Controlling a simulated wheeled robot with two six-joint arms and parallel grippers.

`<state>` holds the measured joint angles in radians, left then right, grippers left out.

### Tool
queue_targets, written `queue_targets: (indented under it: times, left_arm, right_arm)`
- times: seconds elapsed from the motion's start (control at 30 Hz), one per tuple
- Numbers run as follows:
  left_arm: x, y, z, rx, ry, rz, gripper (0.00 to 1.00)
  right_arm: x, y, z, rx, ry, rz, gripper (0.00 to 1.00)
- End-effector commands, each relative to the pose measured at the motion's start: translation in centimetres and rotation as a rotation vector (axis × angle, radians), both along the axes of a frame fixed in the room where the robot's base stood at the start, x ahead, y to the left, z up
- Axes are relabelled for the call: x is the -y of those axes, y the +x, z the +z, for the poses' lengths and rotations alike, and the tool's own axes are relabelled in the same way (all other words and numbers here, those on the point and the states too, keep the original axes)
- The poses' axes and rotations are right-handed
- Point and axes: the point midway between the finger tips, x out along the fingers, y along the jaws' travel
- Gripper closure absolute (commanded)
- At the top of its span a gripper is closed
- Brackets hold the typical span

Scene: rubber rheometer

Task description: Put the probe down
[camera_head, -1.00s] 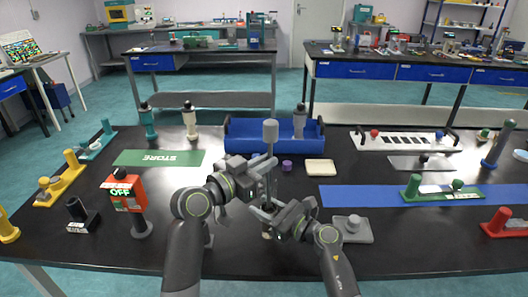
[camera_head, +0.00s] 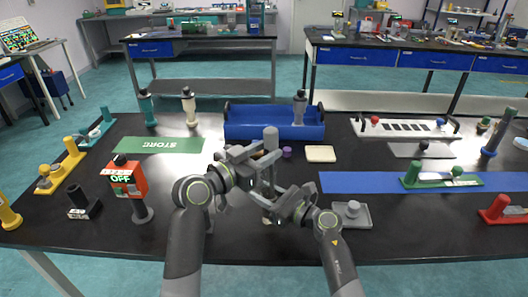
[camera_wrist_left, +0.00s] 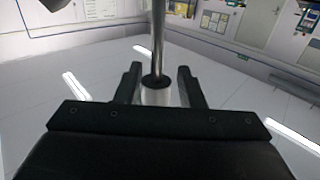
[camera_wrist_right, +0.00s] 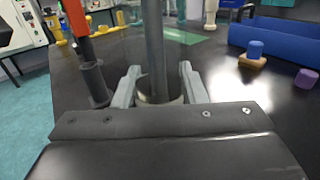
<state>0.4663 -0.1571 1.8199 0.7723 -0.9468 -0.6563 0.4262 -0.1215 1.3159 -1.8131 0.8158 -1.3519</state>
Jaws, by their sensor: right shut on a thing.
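In the left wrist view, the fingers stand either side of the rod's silver, black-rimmed section (camera_wrist_left: 156,94), with narrow gaps. My right gripper (camera_head: 271,208) is lower, shut on the rod; the right wrist view shows the fingers against a wider pale collar (camera_wrist_right: 160,97). The arms partly hide the rod's lower end, so I cannot tell if it touches the table.
A green STORE mat (camera_head: 158,145) lies at the back left, a blue tray (camera_head: 260,131) behind. A red OFF device (camera_head: 124,180) stands left. A grey block on a plate (camera_head: 351,210) is close on the right. A blue mat (camera_head: 350,183) lies behind it.

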Motion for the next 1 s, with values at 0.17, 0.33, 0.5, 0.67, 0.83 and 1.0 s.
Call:
queue_targets:
  times: [0.17,0.33,0.5,0.67,0.83,1.0]
  left_arm:
    - [0.0,0.0,0.0,0.001,-0.001,0.000,0.65]
    - [-0.1,-0.1,0.0,0.000,0.000,0.001,0.65]
    - [-1.7,-1.6,0.0,0.002,0.002,0.003,0.65]
    - [-3.4,-3.3,0.0,0.002,0.002,0.003,0.65]
    - [-5.2,-5.1,-0.1,0.001,0.003,0.002,0.65]
    - [-6.7,-6.6,-0.1,0.001,0.004,0.002,0.65]
  right_arm:
    - [0.0,0.0,0.0,0.000,0.000,0.000,0.88]
    - [0.0,0.0,0.0,0.000,0.000,0.000,0.88]
    - [0.0,0.0,0.0,0.000,0.000,0.000,0.88]
    - [0.0,0.0,0.0,0.000,0.000,0.000,0.88]
    - [0.0,0.0,0.0,0.000,0.000,0.000,0.88]
    - [0.0,0.0,0.0,0.000,0.000,0.000,0.88]
